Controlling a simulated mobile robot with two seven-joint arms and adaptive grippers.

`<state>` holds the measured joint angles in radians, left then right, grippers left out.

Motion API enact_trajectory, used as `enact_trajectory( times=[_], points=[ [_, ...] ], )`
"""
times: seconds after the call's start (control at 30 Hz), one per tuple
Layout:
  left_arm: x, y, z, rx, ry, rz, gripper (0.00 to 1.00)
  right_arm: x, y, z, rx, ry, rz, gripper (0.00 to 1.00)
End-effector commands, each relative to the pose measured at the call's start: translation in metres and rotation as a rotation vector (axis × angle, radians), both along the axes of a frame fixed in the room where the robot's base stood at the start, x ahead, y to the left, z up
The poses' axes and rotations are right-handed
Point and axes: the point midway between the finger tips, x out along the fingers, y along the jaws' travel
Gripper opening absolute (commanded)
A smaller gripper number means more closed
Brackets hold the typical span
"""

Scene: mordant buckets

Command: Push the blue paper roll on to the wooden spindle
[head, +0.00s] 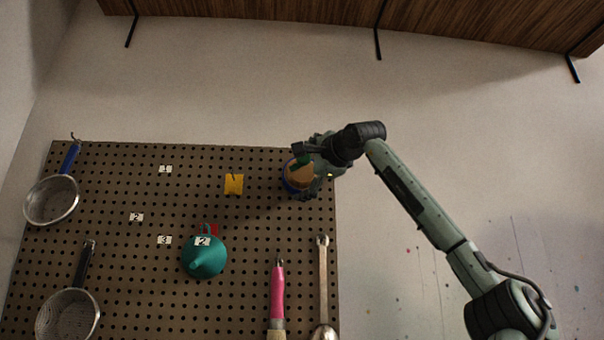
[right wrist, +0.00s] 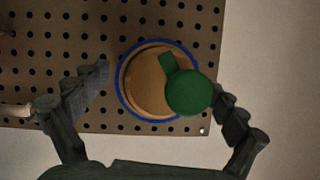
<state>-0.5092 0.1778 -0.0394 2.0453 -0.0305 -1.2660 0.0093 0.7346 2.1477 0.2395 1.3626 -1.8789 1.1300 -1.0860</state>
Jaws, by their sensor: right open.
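A blue ring (right wrist: 119,86), which looks like the blue paper roll, surrounds a round tan wooden-looking piece (right wrist: 143,88) at the pegboard's right edge. In the head view the blue edge (head: 289,187) and tan face (head: 299,175) show beside my right gripper (head: 308,172). In the right wrist view that gripper (right wrist: 160,80) is open, a finger on either side of the ring, with gaps visible. A green disc with a tab (right wrist: 188,93) covers part of the tan face. I cannot tell how far the roll sits along the spindle. My left gripper is out of view.
The pegboard (head: 120,290) carries strainers (head: 52,200), a teal funnel (head: 205,257), a yellow tag (head: 234,184), a pink-handled tool (head: 277,292) and a spanner-like tool (head: 323,275). A wooden shelf (head: 300,15) is above.

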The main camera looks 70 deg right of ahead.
Motion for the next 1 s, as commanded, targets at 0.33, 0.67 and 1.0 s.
enact_trajectory(
  times=[0.33,0.67,1.0],
  points=[
    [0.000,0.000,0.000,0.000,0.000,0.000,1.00,-0.048,0.047,-0.002,-0.005,-0.004,-0.001,0.97],
    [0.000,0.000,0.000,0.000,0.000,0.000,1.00,-0.080,0.080,-0.005,-0.001,-0.002,-0.001,0.97],
    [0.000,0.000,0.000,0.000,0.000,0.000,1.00,-0.082,0.083,-0.005,-0.001,-0.001,0.000,0.97]
  ],
)
